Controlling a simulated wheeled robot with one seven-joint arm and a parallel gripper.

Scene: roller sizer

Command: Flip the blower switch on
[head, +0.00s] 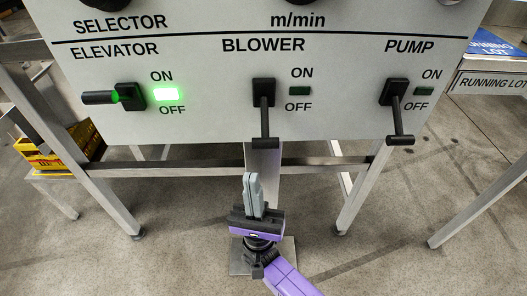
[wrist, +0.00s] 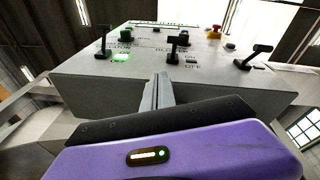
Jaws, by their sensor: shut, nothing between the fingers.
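The blower switch (head: 264,104) is a black lever in the middle of the grey panel, under the word BLOWER. Its handle points down toward the panel's lower edge, and the small lamp (head: 300,91) beside it is dark. The lever also shows in the wrist view (wrist: 173,48), beyond my fingertips. My gripper (head: 253,180) is shut and empty, below the panel's lower edge and under the blower lever, apart from it. It also shows in the wrist view (wrist: 159,80), pointing up toward the panel.
The elevator lever (head: 115,97) at left points sideways beside a lit green lamp (head: 166,94). The pump lever (head: 397,106) at right points down, its lamp dark. Metal frame legs (head: 368,190) stand below the panel. A yellow crate (head: 45,155) sits at far left.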

